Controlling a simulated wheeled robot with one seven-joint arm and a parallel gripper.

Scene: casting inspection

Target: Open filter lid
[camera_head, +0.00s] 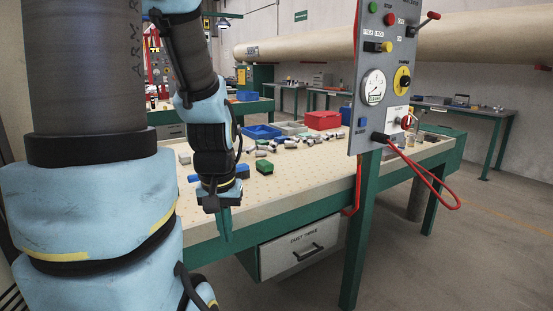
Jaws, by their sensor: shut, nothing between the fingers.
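I cannot make out a filter lid for certain in the head view. My gripper (224,236) points down just in front of the bench's near edge, at the left of the grey drawer. Its slim green fingers look closed together, with nothing held between them. The drawer (303,247) under the bench top has a dark handle and a printed label that seems to start with "DUST". It looks closed, and my gripper appears apart from its handle.
The perforated bench top (330,168) holds several metal castings, a blue tray (262,131), a red box (323,120) and a green block (264,167). A grey control panel (382,80) stands at the front right, with a red cable loop (440,190). Open floor lies at the right.

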